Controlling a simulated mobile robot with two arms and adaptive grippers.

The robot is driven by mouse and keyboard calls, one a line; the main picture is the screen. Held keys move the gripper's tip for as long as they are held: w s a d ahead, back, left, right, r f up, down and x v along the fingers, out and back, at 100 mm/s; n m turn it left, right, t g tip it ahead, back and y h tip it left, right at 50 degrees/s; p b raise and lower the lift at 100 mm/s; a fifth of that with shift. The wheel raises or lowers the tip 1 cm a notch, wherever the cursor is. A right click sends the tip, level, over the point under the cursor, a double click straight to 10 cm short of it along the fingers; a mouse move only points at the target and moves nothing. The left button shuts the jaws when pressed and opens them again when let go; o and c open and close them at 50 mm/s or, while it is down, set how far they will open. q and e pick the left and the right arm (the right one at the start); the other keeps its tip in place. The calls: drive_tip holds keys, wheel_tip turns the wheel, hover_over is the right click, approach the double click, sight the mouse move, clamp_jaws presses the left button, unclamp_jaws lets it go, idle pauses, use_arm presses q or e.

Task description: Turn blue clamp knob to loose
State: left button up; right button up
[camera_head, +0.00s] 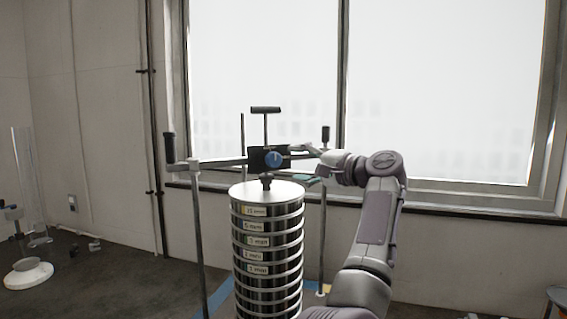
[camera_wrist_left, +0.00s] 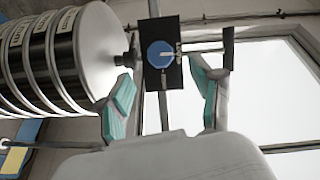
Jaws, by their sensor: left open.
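The blue clamp knob (camera_head: 274,160) sits on a black plate (camera_head: 254,158) on the crossbar above the sieve stack (camera_head: 267,255). It has a light pointer mark, which points roughly upward in the head view. My left gripper (camera_head: 302,164) is open just right of the plate. In the left wrist view the blue knob (camera_wrist_left: 158,56) lies ahead, between the directions of the two green-padded fingers of my left gripper (camera_wrist_left: 164,90). The fingers look apart from the knob, and nothing is between them. My right gripper is not in view.
A T-handle (camera_head: 265,110) stands above the plate. Upright rods with black handles (camera_head: 169,148) flank the stack and carry the crossbar. A window (camera_head: 440,90) is behind. A clear cylinder on a white base (camera_head: 28,273) stands far left.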

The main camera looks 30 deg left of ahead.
use_arm(q)
drive_tip(key=d, duration=0.5)
drive_tip(key=shift+s, duration=0.4)
